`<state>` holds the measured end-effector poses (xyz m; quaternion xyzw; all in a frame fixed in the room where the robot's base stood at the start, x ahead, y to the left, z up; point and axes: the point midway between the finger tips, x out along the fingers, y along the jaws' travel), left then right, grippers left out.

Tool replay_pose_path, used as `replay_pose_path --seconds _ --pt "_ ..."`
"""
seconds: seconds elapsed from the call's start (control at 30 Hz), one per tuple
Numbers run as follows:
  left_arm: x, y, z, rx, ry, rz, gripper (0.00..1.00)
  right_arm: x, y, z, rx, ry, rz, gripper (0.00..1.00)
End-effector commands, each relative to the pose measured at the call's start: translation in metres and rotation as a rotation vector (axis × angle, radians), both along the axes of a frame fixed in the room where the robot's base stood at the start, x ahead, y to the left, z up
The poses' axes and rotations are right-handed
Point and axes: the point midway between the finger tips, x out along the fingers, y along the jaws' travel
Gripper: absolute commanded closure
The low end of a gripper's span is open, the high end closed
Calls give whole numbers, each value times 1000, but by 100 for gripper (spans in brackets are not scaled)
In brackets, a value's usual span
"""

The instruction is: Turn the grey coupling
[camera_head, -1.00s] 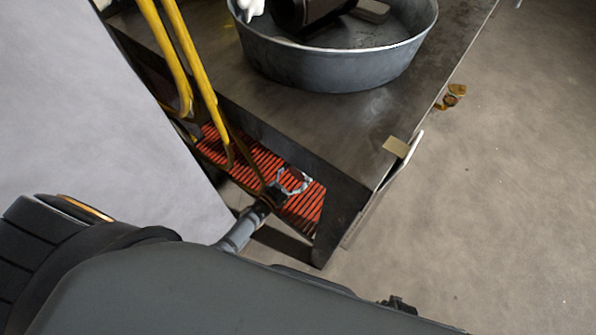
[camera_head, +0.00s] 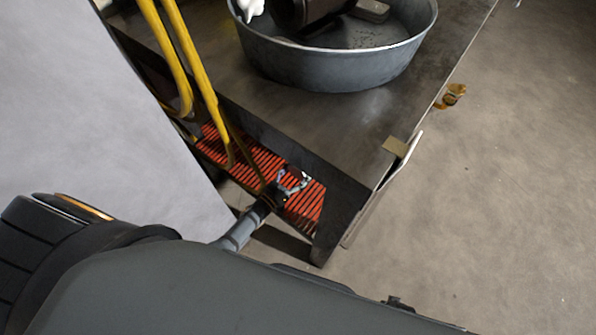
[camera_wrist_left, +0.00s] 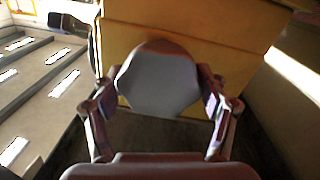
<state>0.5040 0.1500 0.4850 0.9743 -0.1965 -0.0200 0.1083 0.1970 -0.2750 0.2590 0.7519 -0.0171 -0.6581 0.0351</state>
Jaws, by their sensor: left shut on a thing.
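The grey coupling (camera_wrist_left: 158,80) shows in the left wrist view as a grey, many-sided face with a darker brownish rim. It sits in front of a yellow-orange surface. The fingers of my left gripper (camera_wrist_left: 158,94) are shut on it from both sides. In the head view my left gripper (camera_head: 291,181) is small and far off, in front of the red slatted panel below the table edge. The coupling cannot be made out clearly there. My right gripper is not in view.
A dark metal table (camera_head: 335,125) carries a round metal tub (camera_head: 330,68) with a dark cylindrical part (camera_head: 310,12) inside. Yellow rails (camera_head: 200,75) stand left of my left gripper. The red slatted panel (camera_head: 245,155) lies below the table edge. An orange-brown object (camera_head: 452,96) is right of the table.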

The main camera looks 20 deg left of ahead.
Motion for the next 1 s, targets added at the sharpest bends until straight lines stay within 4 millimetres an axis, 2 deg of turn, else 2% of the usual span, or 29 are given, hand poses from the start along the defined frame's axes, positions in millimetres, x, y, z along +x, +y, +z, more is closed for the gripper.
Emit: replay_pose_path --seconds 0.07,0.1,0.23,0.57,0.67,0.77,1.0 --pt "-1 0 -2 1 4 0 58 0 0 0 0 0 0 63" --pt "-1 0 -2 2 4 0 22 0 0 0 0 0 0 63" --pt "-1 0 -1 1 3 -1 4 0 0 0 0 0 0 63" --pt "-1 0 0 1 1 0 3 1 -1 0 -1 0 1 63" --pt "-7 3 -1 3 1 1 3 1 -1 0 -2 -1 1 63" --pt "-24 9 -2 3 3 0 3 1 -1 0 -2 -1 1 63" --pt "-78 32 -2 2 3 -1 3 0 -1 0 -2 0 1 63"
